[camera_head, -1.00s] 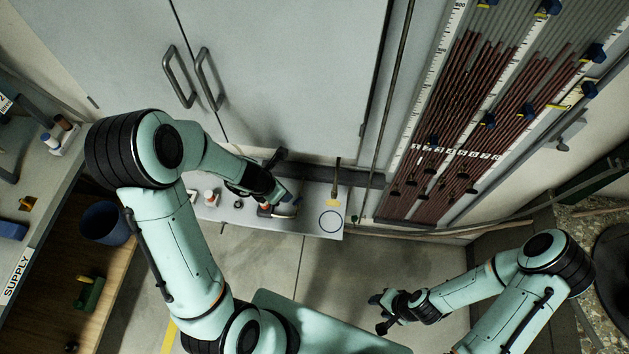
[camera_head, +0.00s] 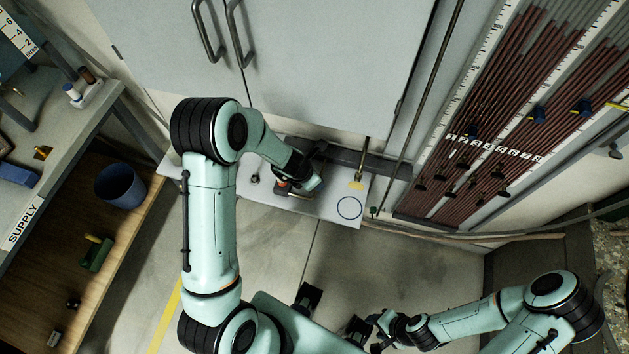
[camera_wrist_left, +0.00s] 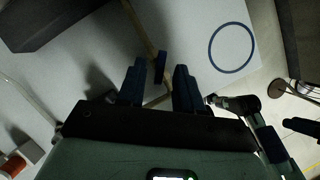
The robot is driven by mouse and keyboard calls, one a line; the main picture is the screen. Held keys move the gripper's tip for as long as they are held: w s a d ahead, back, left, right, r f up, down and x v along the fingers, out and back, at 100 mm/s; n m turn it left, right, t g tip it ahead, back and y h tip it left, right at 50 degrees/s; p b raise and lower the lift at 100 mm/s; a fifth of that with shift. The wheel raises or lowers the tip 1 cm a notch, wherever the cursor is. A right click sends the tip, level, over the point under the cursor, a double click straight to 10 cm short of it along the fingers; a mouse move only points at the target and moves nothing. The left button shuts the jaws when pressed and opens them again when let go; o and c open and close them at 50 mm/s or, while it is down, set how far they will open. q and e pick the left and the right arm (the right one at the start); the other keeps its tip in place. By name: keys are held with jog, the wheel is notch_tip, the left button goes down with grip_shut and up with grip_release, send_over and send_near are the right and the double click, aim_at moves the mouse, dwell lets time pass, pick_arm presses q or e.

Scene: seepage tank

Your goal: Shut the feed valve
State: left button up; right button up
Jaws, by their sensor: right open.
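A thin tan pipe (camera_head: 363,158) rises at the back of the pale shelf (camera_head: 325,213); I cannot tell for sure that it belongs to the feed valve. In the left wrist view, a small dark blue piece (camera_wrist_left: 162,62) sits on this pipe, like a lever. My left gripper (camera_head: 312,182) is over the shelf, left of the pipe's foot. Its fingers (camera_wrist_left: 158,85) are apart, with the pipe and blue piece in view between and beyond them; contact cannot be told. My right gripper (camera_head: 374,338) is low at the front, open and empty, far from the shelf.
A blue ring (camera_head: 349,208) marks the shelf's right end. Grey cabinet doors (camera_head: 290,60) stand behind, and a tube panel (camera_head: 500,130) is at the right. A bench marked SUPPLY (camera_head: 22,222), a blue bin (camera_head: 121,184) and a green piece with a yellow handle (camera_head: 96,253) are at the left.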

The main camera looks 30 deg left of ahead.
pick_arm(q)
jog(key=shift+c, duration=0.3)
grip_shut()
pick_arm(e)
jog(key=shift+r, duration=0.1)
